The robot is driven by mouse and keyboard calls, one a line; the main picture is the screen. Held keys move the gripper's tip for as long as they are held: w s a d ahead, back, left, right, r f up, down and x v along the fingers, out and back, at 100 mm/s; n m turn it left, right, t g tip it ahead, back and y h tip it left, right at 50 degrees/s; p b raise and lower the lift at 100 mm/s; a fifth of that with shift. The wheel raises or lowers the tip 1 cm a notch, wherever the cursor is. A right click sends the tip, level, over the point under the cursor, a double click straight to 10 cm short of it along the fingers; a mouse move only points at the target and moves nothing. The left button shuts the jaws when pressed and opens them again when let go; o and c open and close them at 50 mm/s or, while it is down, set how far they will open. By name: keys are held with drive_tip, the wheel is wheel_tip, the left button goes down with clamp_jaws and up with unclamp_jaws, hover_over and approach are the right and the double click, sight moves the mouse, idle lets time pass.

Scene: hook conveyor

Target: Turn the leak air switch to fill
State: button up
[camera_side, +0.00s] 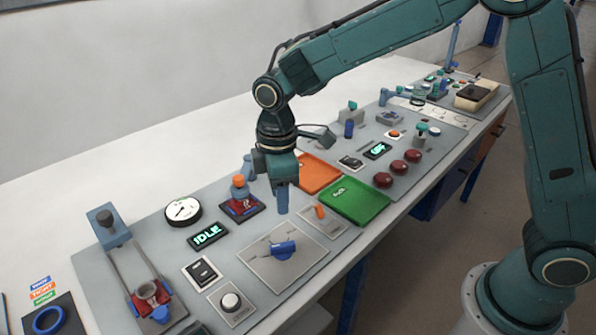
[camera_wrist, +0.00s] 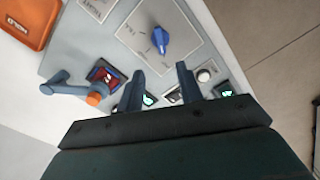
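A blue knob (camera_side: 283,249) sits on a square light grey plate (camera_side: 262,268) on the panel; I take it for the leak air switch. Its handle lies roughly sideways in the side view. In the wrist view the knob (camera_wrist: 160,41) is beyond my fingertips, and the small print around it is too small to read surely. My gripper (camera_side: 282,211) points down above the panel, behind the knob in the side view. In the wrist view my gripper (camera_wrist: 158,70) has its two fingers apart with nothing between them. It does not touch the knob.
Near the knob are a small orange lever (camera_side: 319,211), a green block (camera_side: 354,201), an orange block (camera_side: 318,172), an IDLE display (camera_side: 207,235), a round gauge (camera_side: 183,211) and a white button (camera_side: 231,301). An orange-topped blue clamp (camera_side: 239,187) stands left of my gripper.

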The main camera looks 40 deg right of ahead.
sight(282, 245)
wheel_tip(282, 245, down, 13)
drive_tip(key=shift+f, duration=0.15)
idle(0.5)
clamp_jaws()
